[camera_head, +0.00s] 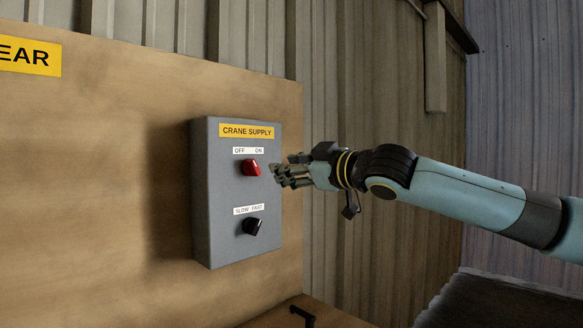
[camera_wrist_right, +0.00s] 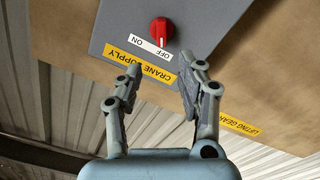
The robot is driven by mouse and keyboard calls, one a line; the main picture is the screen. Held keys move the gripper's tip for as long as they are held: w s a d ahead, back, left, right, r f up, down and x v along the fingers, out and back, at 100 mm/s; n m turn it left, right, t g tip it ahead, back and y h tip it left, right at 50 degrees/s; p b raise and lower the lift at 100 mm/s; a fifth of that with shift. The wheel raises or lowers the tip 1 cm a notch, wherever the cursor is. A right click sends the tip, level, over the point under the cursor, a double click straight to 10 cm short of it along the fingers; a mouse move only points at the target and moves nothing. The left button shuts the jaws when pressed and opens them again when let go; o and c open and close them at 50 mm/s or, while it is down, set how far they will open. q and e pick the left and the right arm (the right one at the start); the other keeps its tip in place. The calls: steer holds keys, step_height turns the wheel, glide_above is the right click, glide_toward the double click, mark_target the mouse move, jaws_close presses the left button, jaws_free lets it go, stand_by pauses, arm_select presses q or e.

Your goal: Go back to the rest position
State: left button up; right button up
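A grey control box (camera_head: 225,190) labelled CRANE SUPPLY is fixed to a wooden board. Its red knob (camera_head: 251,168) sits under the OFF and ON label, and a black knob (camera_head: 253,226) sits under the SLOW and FAST label. My right gripper (camera_head: 274,175) is in front of the box's right side, just right of the red knob as seen from the head. In the right wrist view, my right gripper (camera_wrist_right: 163,68) has its fingers spread with nothing between them, and the red knob (camera_wrist_right: 162,30) shows beyond the tips, apart from them. My left gripper is in neither view.
The wooden board (camera_head: 90,170) fills the left side and carries a yellow sign (camera_head: 30,55), partly cut off. A black handle (camera_head: 302,316) is at the bottom. Corrugated wall (camera_head: 370,80) stands behind. The space around my right arm looks clear.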

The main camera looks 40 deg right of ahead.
steer(key=shift+s+a, duration=0.15)
steer(key=shift+s, duration=0.2)
stand_by(0.4)
